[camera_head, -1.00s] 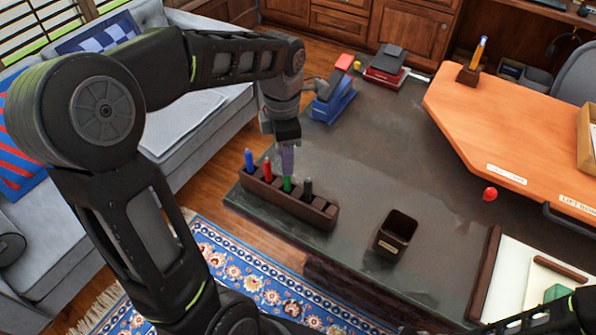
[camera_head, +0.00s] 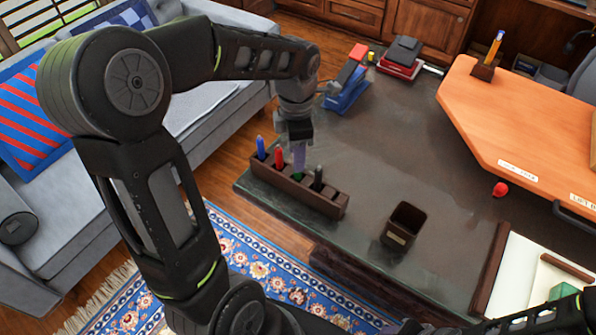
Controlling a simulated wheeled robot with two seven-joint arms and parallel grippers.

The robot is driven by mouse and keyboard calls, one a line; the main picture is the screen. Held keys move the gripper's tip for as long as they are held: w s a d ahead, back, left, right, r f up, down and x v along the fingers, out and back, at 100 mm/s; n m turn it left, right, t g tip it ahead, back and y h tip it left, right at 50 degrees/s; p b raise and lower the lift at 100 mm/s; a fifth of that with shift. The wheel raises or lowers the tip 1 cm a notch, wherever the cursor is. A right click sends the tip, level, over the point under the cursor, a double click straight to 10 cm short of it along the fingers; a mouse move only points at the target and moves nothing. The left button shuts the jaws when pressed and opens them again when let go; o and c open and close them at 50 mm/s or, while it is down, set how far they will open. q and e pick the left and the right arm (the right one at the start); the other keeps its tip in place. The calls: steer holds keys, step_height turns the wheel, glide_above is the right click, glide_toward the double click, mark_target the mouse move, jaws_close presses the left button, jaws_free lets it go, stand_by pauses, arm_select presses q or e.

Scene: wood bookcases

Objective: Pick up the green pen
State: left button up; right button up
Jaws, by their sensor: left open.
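The green pen (camera_head: 297,176) stands upright in a slot of a dark wooden pen holder (camera_head: 325,205) on the dark table. Only a small part of it shows, low down; the rest is hidden by my left gripper. My left gripper (camera_head: 298,163) points down over the pen, its purple-grey fingers at pen height. It is open, and I cannot tell whether the fingers touch the pen. A blue pen (camera_head: 260,147) and a red pen (camera_head: 279,158) stand to its left, and a black pen (camera_head: 318,176) to its right. My right gripper does not show.
An empty dark cup (camera_head: 403,225) stands right of the holder. The table's middle is clear.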

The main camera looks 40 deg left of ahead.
mark_target(298, 174)
arm_select(q)
step_height(298, 174, down, 5)
steer(key=shift+w+d+r+p, duration=0.1)
steer(key=shift+w+p, duration=0.05)
steer(key=shift+p, duration=0.25)
steer(key=shift+c, duration=0.3)
jaws_close()
stand_by(0.3)
